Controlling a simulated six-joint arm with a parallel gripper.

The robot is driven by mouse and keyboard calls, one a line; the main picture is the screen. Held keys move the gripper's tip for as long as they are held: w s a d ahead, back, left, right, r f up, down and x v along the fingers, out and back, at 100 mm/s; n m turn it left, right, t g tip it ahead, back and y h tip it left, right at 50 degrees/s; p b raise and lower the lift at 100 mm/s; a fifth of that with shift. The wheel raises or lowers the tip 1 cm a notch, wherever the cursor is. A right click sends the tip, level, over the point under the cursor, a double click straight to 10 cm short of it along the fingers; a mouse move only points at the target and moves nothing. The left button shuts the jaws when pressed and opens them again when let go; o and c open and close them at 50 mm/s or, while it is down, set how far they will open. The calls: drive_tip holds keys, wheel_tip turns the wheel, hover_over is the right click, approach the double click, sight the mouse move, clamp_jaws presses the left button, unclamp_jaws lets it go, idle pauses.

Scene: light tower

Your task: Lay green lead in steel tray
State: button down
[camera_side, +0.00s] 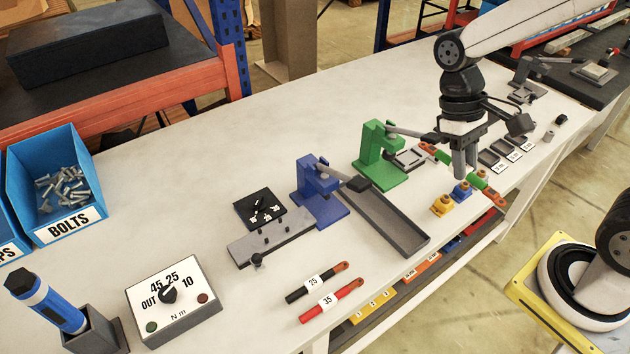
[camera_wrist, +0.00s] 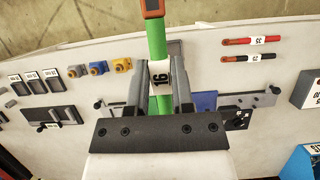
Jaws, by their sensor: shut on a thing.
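My gripper (camera_side: 465,170) is shut on the green lead (camera_side: 478,182) and holds it up above the table, near its right front edge. The lead has orange-red ends, one of them to the left behind the gripper. In the wrist view my gripper (camera_wrist: 160,78) grips the green lead (camera_wrist: 156,38) at its white label marked 16. The steel tray (camera_side: 405,232) is a long, shallow grey channel beside the blue press, left of my gripper and apart from it. It looks empty in the side view. The lead hides much of it in the wrist view.
A blue press (camera_side: 318,192) and a green press (camera_side: 380,155) stand on the white table. Yellow and blue connector blocks (camera_side: 461,191) lie below my gripper. Black (camera_side: 318,283) and red (camera_side: 330,301) leads lie at the front. A dial box (camera_side: 173,300) stands at the left.

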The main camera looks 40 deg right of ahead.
drive_tip(key=shift+s+f, duration=0.2)
drive_tip(key=shift+f, duration=0.05)
wheel_tip(320, 180, down, 11)
drive_tip(key=shift+r, duration=0.2)
idle(0.3)
drive_tip(key=shift+w, duration=0.1)
drive_tip(key=w+f, duration=0.2)
drive_tip(key=w, duration=0.2)
drive_tip(key=w+f, duration=0.3)
drive_tip(key=w, duration=0.1)
drive_tip(key=w+f, duration=0.3)
drive_tip(key=w, duration=0.1)
drive_tip(key=shift+w+a+f, duration=0.1)
drive_tip(key=shift+w+a, duration=0.1)
drive_tip(key=shift+w, duration=0.05)
drive_tip(key=shift+w+f, duration=0.45)
drive_tip(key=shift+f, duration=0.1)
drive_tip(key=shift+w, duration=0.1)
